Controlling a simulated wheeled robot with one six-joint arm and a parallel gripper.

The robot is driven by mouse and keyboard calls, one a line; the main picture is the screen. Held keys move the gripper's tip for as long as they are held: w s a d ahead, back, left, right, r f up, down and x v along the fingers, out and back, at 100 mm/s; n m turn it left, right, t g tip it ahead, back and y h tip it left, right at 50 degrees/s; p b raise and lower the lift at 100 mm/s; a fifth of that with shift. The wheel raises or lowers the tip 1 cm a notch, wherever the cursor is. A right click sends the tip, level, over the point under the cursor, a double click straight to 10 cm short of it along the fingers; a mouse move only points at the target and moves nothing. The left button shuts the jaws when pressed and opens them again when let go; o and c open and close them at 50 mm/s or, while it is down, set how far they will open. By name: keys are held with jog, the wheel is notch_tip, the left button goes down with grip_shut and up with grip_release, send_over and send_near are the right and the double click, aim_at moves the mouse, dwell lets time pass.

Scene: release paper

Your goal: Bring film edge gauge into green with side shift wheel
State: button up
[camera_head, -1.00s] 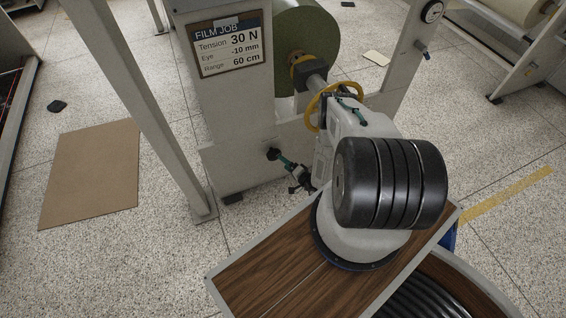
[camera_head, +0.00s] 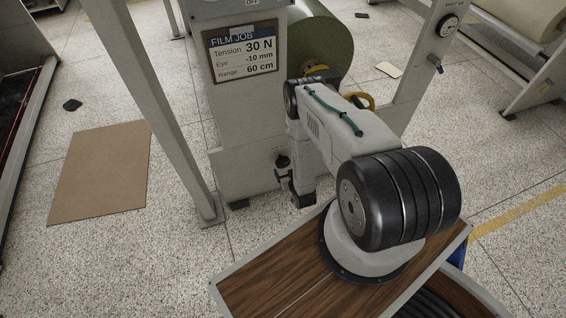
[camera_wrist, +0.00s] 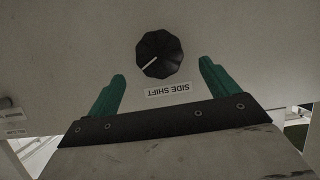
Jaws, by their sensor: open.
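The side shift wheel is a black faceted knob (camera_wrist: 160,54) with a white pointer line, on a pale panel in the wrist view. Its SIDE SHIFT label (camera_wrist: 167,90) reads upside down just below it. My gripper (camera_wrist: 162,69) is open, with one green finger on each side of the knob's lower part and visible gaps to both. I cannot tell how far the fingertips are from the panel. No gauge with a green zone can be made out.
A job card (camera_head: 242,52) on the post reads Tension 30 N, Eye -10 mm, Range 60 cm. A round dial (camera_head: 449,25) is on the right post. A yellow handwheel (camera_head: 359,101) is partly behind my arm. Brown cardboard (camera_head: 101,172) lies on the floor at left.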

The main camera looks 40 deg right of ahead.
aim_at(284, 164)
jog(key=x, duration=0.7)
jog(key=shift+w+f, duration=0.1)
jog(key=shift+w, duration=0.2)
jog(key=c, duration=1)
